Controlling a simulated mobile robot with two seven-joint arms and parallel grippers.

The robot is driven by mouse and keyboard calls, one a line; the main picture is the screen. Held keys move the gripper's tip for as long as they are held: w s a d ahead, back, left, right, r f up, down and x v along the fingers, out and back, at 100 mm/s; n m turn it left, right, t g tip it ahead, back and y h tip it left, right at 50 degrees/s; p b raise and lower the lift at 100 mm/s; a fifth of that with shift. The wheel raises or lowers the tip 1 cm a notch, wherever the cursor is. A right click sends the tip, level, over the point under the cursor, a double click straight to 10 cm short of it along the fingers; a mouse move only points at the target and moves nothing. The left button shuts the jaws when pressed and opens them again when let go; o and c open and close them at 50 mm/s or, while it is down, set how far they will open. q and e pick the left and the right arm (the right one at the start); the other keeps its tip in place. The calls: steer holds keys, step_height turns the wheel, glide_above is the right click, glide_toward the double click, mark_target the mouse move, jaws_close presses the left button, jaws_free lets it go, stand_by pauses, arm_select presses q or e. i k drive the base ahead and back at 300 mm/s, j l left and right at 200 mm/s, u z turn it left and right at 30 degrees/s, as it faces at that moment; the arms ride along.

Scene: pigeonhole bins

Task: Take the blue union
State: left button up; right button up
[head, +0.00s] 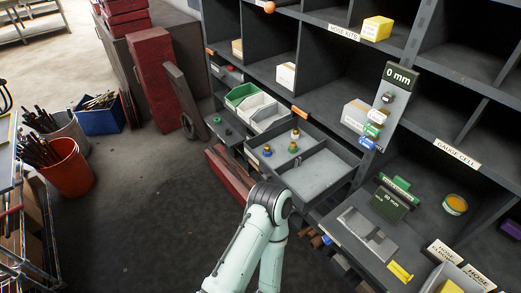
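A small blue fitting (267,151), which looks like the blue union, stands at the left end of a pulled-out grey divided tray (325,176). The tray's right compartment looks empty. One pale green arm of mine reaches up from the bottom edge, its bent joint just below the tray. I cannot tell which arm it is. Neither gripper shows.
A bin with green and white sections (258,107) sits behind the tray. Shelf cubbies rise behind. A 0 mm gauge post (393,95) stands to the right. A red bucket (66,167) is on the floor at left; the floor between is clear.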

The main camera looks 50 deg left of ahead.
mark_target(267, 152)
steer(key=u, duration=1.7)
steer(key=i+j+z, duration=0.1)
steer(key=i+j, duration=0.15)
steer(key=i+j+z, duration=0.15)
steer(key=j, duration=0.25)
steer(key=i+j+z, duration=0.1)
steer(key=i+j, duration=0.15)
steer(key=j, duration=0.15)
steer(key=i+j+z, duration=0.15)
steer(key=j, duration=0.2)
steer(key=i+j+z, duration=0.1)
steer(key=j, duration=0.3)
steer(key=i, duration=0.1)
